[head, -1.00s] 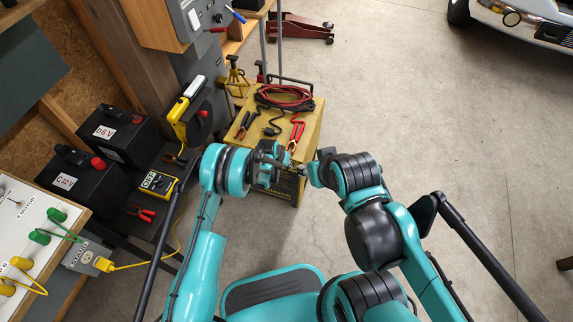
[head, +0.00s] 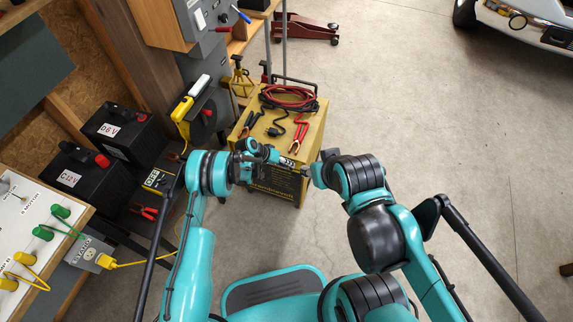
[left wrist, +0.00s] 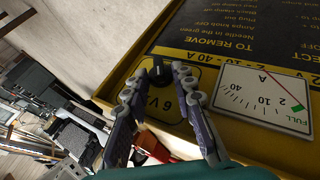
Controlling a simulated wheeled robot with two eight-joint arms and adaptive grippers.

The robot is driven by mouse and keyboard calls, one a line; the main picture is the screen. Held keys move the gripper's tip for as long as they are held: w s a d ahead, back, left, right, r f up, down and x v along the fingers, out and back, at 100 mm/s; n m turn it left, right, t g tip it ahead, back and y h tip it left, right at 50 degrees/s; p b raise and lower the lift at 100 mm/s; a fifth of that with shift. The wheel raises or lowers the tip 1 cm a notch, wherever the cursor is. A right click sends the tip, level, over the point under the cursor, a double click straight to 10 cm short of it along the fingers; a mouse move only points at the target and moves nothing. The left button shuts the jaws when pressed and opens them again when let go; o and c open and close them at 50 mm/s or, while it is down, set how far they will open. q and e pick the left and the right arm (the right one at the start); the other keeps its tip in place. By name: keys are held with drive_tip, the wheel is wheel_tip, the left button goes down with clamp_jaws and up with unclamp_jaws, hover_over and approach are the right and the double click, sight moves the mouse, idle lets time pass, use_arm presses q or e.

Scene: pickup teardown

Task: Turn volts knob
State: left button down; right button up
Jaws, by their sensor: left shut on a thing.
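The black volts knob (left wrist: 161,72) sits on the yellow panel of the charger (left wrist: 122,62), beside a "6 V" label, in the left wrist view. My left gripper (left wrist: 157,85) is shut on the knob, one finger on each side. In the head view my left gripper (head: 280,158) reaches to the front of the yellow charger cart (head: 310,125) and hides the knob there. My right gripper (head: 314,172) is beside the cart's front right, pointing left; its jaws are too small to read.
A white amp meter (left wrist: 265,97) is right of the knob. Red and black cables (head: 287,97) and clamps lie on the cart top. Batteries (head: 125,128), a yellow meter (head: 156,181) and a wired board (head: 28,215) stand at left.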

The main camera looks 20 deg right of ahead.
use_arm(q)
drive_tip(key=c, duration=1.6)
unclamp_jaws()
drive_tip(key=v, duration=1.2)
drive_tip(key=shift+d, duration=0.1)
